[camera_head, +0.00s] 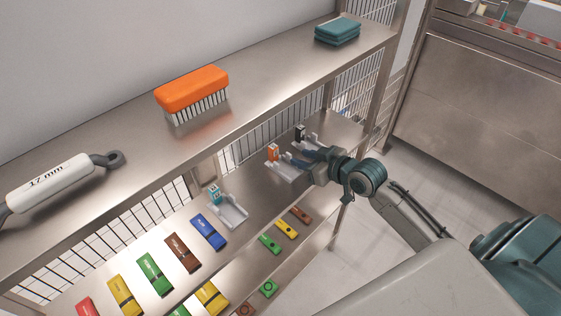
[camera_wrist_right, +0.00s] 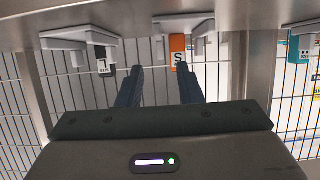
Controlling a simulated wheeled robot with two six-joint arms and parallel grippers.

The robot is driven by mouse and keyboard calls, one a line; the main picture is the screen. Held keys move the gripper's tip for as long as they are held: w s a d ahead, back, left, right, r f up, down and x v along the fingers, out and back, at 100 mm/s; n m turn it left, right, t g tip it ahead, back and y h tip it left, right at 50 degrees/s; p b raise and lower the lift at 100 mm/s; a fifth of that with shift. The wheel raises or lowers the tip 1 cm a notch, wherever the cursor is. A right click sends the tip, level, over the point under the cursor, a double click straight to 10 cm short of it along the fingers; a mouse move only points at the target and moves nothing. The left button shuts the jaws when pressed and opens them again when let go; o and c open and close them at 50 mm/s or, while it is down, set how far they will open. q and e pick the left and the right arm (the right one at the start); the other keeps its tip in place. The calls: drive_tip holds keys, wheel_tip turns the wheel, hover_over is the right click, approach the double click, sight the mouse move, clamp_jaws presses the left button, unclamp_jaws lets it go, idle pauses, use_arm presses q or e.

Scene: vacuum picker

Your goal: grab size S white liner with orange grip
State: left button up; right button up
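The white liner with the orange grip (camera_head: 273,152) sits on the lower shelf, its white tray (camera_head: 284,172) lying flat. In the right wrist view its orange grip (camera_wrist_right: 177,46) bears a white tag with an S, just beyond one fingertip. My left gripper is not in view.
A white liner with a teal grip (camera_head: 214,194) sits to the left. Several coloured blocks (camera_head: 183,253) lie on the lower shelf. The upper shelf (camera_head: 130,135) overhangs, bearing an orange brush (camera_head: 190,90), teal cloths (camera_head: 338,32) and a 17 mm tool (camera_head: 50,182). A wire grid stands behind.

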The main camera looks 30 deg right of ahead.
sight(289, 154)
drive_tip(key=shift+p+x, duration=0.75)
drive_tip(key=shift+x, duration=1.6)
drive_tip(key=shift+r, duration=0.1)
clamp_jaws()
